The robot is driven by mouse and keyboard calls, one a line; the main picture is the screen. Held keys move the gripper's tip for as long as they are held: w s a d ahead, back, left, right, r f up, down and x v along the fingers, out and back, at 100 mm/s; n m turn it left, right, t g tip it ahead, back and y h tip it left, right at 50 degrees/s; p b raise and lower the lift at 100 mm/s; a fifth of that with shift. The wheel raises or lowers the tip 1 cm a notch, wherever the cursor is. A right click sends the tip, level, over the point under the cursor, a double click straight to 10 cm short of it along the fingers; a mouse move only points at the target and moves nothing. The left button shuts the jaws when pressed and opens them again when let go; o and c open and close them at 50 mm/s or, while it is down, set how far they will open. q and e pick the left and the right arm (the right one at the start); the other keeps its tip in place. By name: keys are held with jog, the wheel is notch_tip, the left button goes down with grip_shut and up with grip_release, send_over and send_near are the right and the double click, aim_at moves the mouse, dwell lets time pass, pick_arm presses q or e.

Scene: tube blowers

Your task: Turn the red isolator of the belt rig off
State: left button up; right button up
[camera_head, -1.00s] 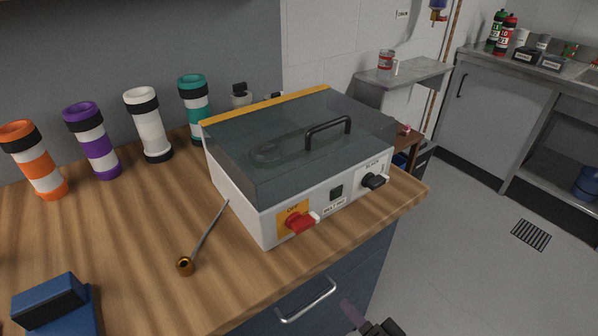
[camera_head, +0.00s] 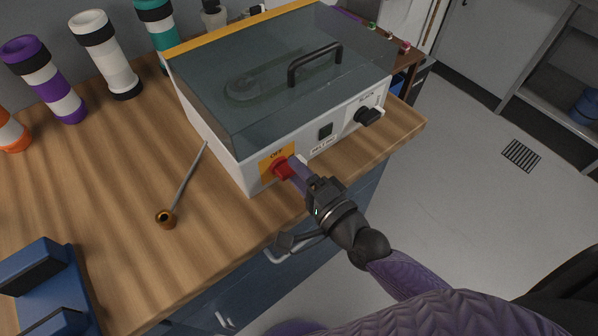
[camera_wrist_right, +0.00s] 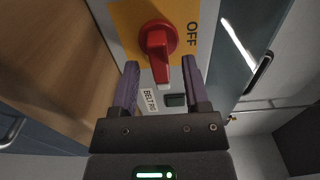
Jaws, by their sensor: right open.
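The belt rig (camera_head: 222,155) is a white box with a tinted clear lid and a black handle, standing on the wooden bench. Its red isolator (camera_head: 281,169) sits on a yellow plate on the front face, under the word OFF. In the right wrist view the isolator's red lever (camera_wrist_right: 158,50) points toward the BELT RIG label, at a right angle to the OFF mark. My right gripper (camera_wrist_right: 160,65) is open, with its purple fingers on either side of the lever's end. In the head view that gripper (camera_head: 293,170) partly hides the isolator. My left gripper is out of view.
A black knob (camera_head: 368,115) and a dark green button (camera_head: 325,131) share the rig's front. A brass-ended rod (camera_head: 186,182) lies on the bench (camera_head: 120,190). Blue blocks (camera_head: 35,268) stand at lower left. Striped tubes (camera_head: 105,55) stand behind. Drawer handles stick out below the bench edge.

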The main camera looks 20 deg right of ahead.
grip_shut()
